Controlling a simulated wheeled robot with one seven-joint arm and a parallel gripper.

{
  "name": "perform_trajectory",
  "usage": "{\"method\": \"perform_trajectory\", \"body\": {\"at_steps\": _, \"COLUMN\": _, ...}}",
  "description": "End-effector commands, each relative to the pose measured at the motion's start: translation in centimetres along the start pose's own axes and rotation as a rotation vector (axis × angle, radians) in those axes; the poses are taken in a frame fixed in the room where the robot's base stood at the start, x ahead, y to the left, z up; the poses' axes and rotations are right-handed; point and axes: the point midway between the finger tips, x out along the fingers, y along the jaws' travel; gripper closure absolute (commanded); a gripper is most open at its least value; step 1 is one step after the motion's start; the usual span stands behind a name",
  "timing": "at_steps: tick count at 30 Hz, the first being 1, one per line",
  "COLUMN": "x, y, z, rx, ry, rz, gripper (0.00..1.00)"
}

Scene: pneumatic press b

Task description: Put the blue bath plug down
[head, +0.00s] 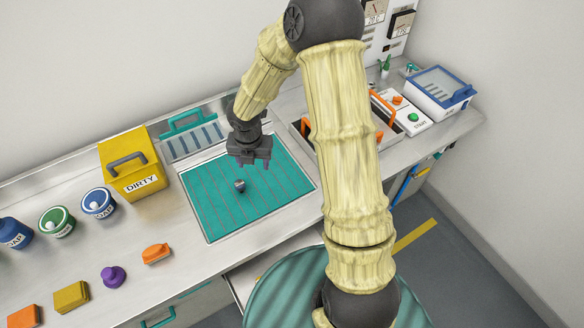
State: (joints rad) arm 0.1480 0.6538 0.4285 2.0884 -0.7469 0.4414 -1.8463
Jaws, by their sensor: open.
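A small dark bluish-grey piece, which looks like the bath plug (240,186), rests on the teal ribbed mat (275,195). It is too small to make out its shape or true colour well. My gripper (250,164) is open and empty, above the far part of the mat. It is a little behind the plug in the picture and apart from it.
A yellow DIRTY box (128,168) stands left of the mat. Blue (98,203) and green (57,222) soap tubs, a purple piece (113,276) and an orange piece (156,253) are further left.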

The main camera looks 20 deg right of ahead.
Motion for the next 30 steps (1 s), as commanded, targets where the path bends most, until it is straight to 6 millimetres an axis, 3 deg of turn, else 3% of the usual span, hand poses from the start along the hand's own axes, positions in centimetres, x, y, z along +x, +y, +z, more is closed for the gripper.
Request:
{"method": "perform_trajectory", "body": {"at_steps": 12, "x": -7.4, "y": -6.5, "z": -3.5, "rx": 1.206, "ry": -0.049, "rz": -0.001, "gripper": 0.45}}
{"method": "perform_trajectory", "body": {"at_steps": 24, "x": -12.7, "y": -11.4, "z": -8.0, "rx": 2.393, "ry": 0.005, "rz": 0.122, "gripper": 0.45}}
{"method": "perform_trajectory", "body": {"at_steps": 30, "x": -13.6, "y": -12.4, "z": -9.2, "rx": 2.699, "ry": 0.059, "rz": 0.157, "gripper": 0.45}}
